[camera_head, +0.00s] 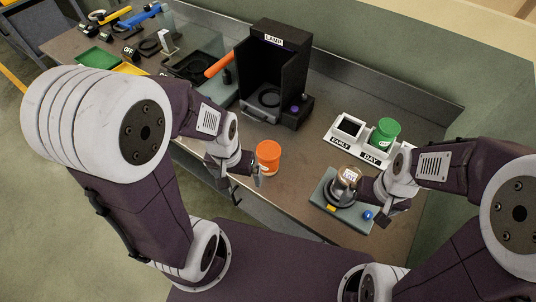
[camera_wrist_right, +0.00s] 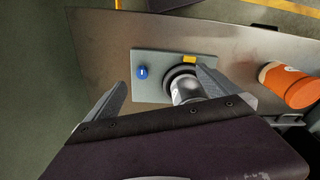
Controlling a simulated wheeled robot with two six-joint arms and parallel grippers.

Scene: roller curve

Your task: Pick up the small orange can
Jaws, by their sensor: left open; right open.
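The orange can (camera_head: 268,155) stands upright on the brown bench, left of the middle of the worktop. It also shows at the right edge of the right wrist view (camera_wrist_right: 290,86), outside the jaws. My left gripper (camera_head: 253,174) is open and empty just left of and in front of the can; whether it touches the can cannot be told. My right gripper (camera_head: 374,199) is open over the teal plate at the right. Its two fingers (camera_wrist_right: 163,88) spread over that plate in the right wrist view.
The teal plate (camera_wrist_right: 147,60) bears a dark round base with a metal cylinder (camera_wrist_right: 183,88) and a blue button (camera_wrist_right: 141,72). A black LAMP booth (camera_head: 275,70) stands behind the can. A green can (camera_head: 385,132) sits in a white EARLY/DAY holder (camera_head: 345,146) at the right.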

